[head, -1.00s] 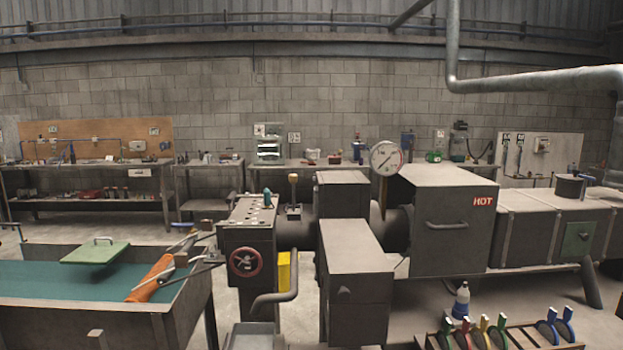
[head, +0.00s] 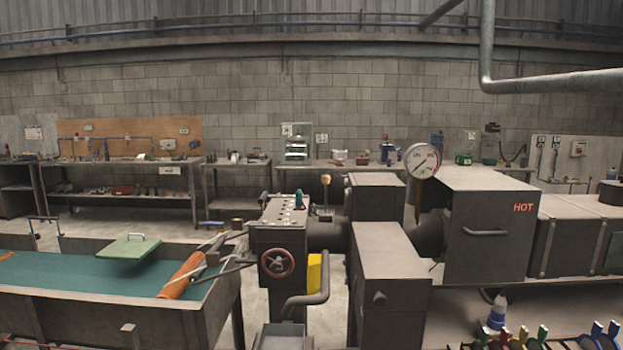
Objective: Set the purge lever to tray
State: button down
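A short upright lever with a knob (head: 326,181) stands on the dark pipe between the control box and the tall block. It looks like the purge lever, but I can read no label and cannot tell its setting. A bent grey outlet pipe (head: 312,299) comes down below it. A grey metal tray (head: 283,339) sits under the pipe's lower end, cut by the bottom edge. The control box (head: 279,240) has a red-ringed wheel (head: 278,263) on its front and small knobs on top. My gripper is not in view.
A trough with a teal bed (head: 80,275) stands at left, with a green handled plate (head: 127,247) and an orange roll (head: 181,277). Coloured-handled tools (head: 540,336) lie at lower right.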

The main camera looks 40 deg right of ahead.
aim_at(325, 178)
jog(key=i, duration=0.95)
jog(key=z, duration=0.05)
